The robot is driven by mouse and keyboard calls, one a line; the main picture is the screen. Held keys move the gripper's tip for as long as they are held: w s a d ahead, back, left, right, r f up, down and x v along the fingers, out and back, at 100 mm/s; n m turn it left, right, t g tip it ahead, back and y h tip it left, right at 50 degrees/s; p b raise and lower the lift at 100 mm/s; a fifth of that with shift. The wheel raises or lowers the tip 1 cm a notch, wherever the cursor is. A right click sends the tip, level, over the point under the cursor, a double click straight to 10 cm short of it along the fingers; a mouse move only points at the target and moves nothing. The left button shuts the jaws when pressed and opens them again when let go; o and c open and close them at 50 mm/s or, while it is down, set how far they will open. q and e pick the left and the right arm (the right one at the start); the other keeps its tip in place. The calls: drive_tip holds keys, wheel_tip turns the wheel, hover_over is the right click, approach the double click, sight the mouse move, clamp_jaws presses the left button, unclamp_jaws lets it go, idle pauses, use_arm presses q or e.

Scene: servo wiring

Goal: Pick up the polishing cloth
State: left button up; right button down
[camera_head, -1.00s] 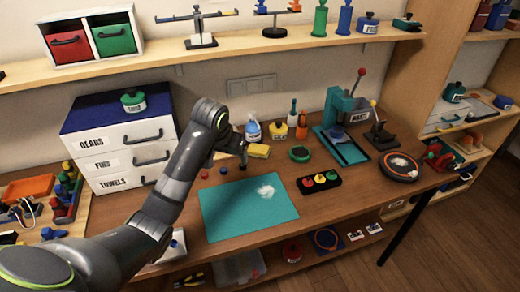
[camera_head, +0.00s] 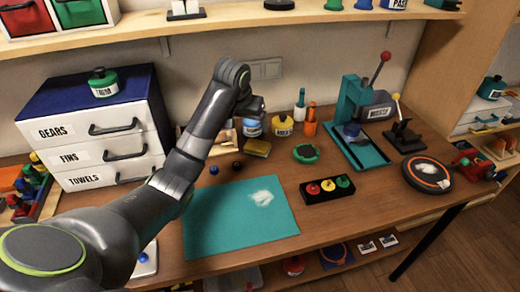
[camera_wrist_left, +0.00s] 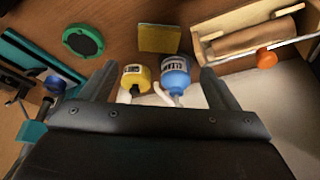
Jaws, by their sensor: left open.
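A yellow flat pad (camera_head: 257,147), perhaps the polishing cloth, lies on the bench in front of the bottles. It also shows in the wrist view (camera_wrist_left: 160,38), beyond the gap between my fingers. My left gripper (camera_head: 252,104) is raised near the back wall, over the blue-labelled bottle, and partly hides it in the head view. In the wrist view the jaws (camera_wrist_left: 158,76) are wide apart with nothing held. A yellow jar (camera_wrist_left: 135,80) and the blue bottle (camera_wrist_left: 175,74) show between the fingers, below them. My right gripper is out of view.
A teal mat (camera_head: 215,222) with a white patch lies at the front. A green round tin (camera_head: 305,153), a three-button box (camera_head: 327,190), a teal press (camera_head: 352,100) and a round disc (camera_head: 428,174) stand to the right. White drawers (camera_head: 100,150) stand left.

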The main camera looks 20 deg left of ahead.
use_arm(q)
drive_tip(key=p, duration=0.1)
approach(255, 150)
drive_tip(key=shift+x, duration=1.2)
drive_tip(key=shift+p+x, duration=0.35)
drive_tip(key=shift+x, duration=3)
drive_tip(key=shift+r, duration=0.1)
drive_tip(key=c, duration=0.7)
drive_tip(key=shift+r, duration=0.15)
